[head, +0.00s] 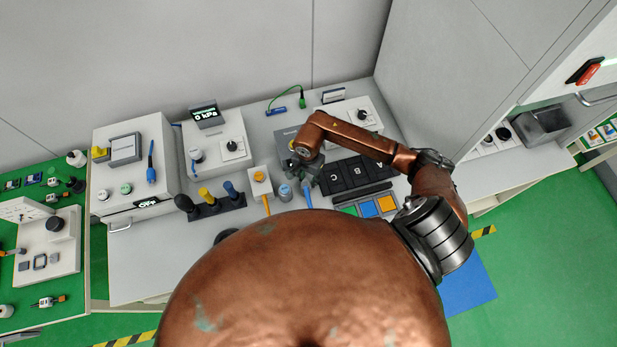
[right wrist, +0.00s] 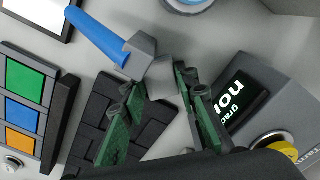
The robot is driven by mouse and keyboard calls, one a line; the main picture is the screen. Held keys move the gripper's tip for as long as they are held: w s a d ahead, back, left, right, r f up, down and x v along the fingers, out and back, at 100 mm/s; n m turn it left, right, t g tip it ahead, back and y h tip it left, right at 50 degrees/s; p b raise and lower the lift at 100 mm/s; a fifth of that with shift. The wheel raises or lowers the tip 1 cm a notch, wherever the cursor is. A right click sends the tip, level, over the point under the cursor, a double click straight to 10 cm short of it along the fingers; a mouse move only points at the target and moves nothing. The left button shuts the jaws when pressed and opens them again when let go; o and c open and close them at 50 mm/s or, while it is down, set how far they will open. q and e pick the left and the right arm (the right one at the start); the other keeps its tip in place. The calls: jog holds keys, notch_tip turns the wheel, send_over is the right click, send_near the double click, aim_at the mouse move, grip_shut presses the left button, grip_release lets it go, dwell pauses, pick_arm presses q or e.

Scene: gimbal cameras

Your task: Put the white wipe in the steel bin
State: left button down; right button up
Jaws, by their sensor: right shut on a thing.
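My right gripper (head: 308,182) is low over the bench, in front of a grey instrument. In the right wrist view its green-padded fingers (right wrist: 155,88) are closed on the grey head of a blue-handled tool (right wrist: 98,38). The blue handle sticks out beyond the fingertips, and also shows below the gripper in the head view (head: 307,196). A steel bin (head: 546,124) stands open at the far right, on the white side counter. I cannot pick out a white wipe with certainty in either view. My left gripper is not in view.
An orange-handled tool (head: 266,205) and a blue round container (head: 285,192) are left of the gripper. Black trays (head: 352,173) and coloured pads (head: 368,209) are to its right. The grey instrument's display (right wrist: 240,100) is close beside the fingers. A tall grey panel (head: 450,70) rises behind my right arm.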

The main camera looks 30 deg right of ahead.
jog(key=shift+f, duration=0.1)
jog(key=o, duration=0.8)
